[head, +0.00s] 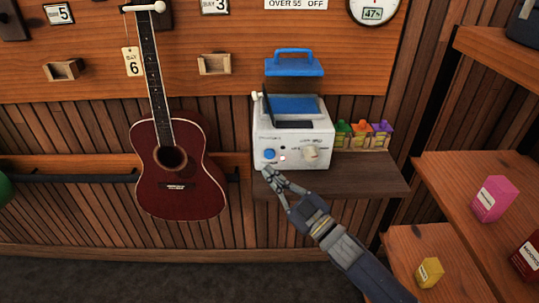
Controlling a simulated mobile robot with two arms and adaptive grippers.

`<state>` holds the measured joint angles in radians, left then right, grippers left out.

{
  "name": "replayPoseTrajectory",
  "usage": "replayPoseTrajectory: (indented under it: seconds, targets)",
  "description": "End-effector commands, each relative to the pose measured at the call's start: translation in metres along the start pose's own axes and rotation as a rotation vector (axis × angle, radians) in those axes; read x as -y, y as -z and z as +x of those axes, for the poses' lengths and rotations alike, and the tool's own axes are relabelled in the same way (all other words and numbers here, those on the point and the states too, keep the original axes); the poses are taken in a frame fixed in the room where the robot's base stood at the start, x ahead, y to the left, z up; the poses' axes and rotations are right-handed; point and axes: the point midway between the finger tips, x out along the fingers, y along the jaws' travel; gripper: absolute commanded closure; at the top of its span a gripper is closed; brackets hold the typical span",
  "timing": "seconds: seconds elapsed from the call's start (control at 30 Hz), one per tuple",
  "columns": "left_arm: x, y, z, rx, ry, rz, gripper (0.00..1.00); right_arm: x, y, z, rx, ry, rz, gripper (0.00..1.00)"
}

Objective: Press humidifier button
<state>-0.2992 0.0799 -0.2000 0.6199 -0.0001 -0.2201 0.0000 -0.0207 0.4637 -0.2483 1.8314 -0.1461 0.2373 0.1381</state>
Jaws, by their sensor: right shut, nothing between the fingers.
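The white humidifier (290,119) stands on a small brown shelf (352,180) against the slatted wall. Its front panel has a round blue button (269,154) at the left, a small pinkish light and a pale knob (311,154) at the right. A blue top with a handle (294,64) shows above it. My right gripper (266,171) is shut and empty. Its fingertips are just below the blue button in the picture; whether they touch the panel I cannot tell. My left gripper is not in view.
Wooden shelves at the right hold a pink box (494,199), a yellow box (429,272) and a dark red box (528,257).

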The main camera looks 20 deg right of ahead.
Motion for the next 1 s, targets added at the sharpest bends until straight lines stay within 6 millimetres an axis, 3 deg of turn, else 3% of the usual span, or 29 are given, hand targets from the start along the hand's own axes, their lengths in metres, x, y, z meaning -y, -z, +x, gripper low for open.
replayPoseTrajectory:
  seconds: [0.03, 0.1, 1.0]
  targets:
    - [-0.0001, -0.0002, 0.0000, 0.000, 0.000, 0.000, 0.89, 0.0001, -0.0001, 0.0001, 0.000, 0.000, 0.000, 1.00]
    - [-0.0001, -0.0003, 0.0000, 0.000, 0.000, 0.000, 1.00, 0.0001, -0.0001, 0.0001, 0.000, 0.000, 0.001, 1.00]
    - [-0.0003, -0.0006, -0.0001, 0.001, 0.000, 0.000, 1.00, 0.0001, -0.0002, 0.0001, 0.000, 0.000, 0.001, 1.00]
